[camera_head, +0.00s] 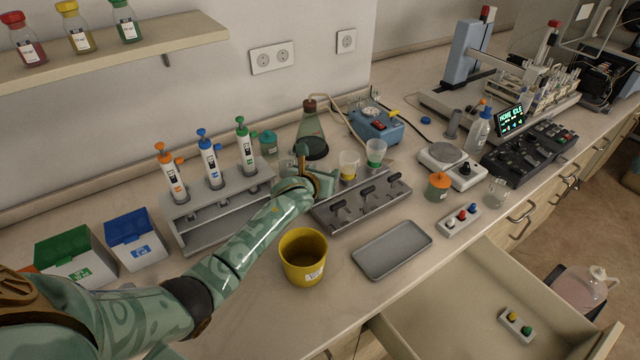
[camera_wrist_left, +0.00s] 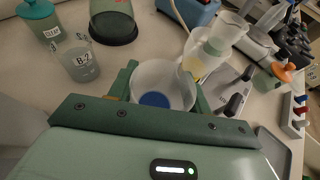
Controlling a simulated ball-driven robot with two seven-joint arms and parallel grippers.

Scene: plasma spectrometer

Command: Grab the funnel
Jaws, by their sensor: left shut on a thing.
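My left gripper (camera_head: 318,182) reaches over the back left end of the grey manifold rack (camera_head: 385,203). In the left wrist view its two green fingers (camera_wrist_left: 163,95) are closed on either side of a clear, cup-shaped funnel (camera_wrist_left: 160,76) with a blue disc in its bottom. In the head view the gripper mostly hides this funnel; I cannot tell whether it still rests on the rack. A yellow-marked funnel (camera_head: 348,166) and a green-marked funnel (camera_head: 375,153) stand to the right, apart from the gripper. My right gripper is not in view.
A beaker labelled B-2 (camera_wrist_left: 79,62) and a dark-bottomed flask (camera_head: 311,135) stand close behind the gripper. A yellow bucket (camera_head: 303,258) and a grey tray (camera_head: 392,250) are in front. The pipette stand (camera_head: 222,205) is to the left. A drawer (camera_head: 470,310) hangs open.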

